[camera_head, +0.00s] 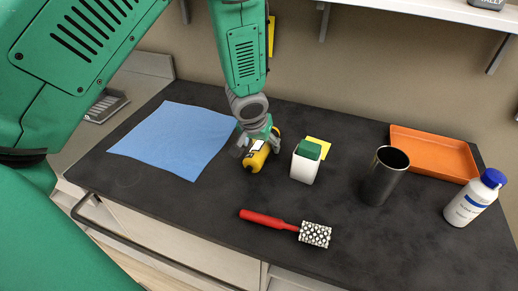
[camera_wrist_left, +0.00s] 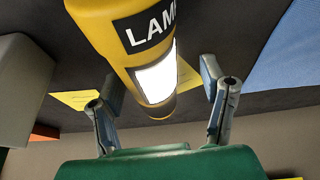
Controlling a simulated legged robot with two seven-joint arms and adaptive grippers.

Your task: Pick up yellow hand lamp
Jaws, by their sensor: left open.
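In the left wrist view the lamp (camera_wrist_left: 110,30) shows large, with a black "LAMP" label and a bright white panel. My left gripper (camera_head: 260,147) is over the lamp, pointing down. In the wrist view its two fingers (camera_wrist_left: 162,98) are spread, one on either side of the lamp's far end. I cannot tell whether either finger touches it. My right gripper is not in view.
A blue cloth (camera_head: 165,135) lies left. A red-handled tool (camera_head: 270,220), dark cup (camera_head: 378,183), orange tray (camera_head: 425,142) and white bottle (camera_head: 465,208) are around.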

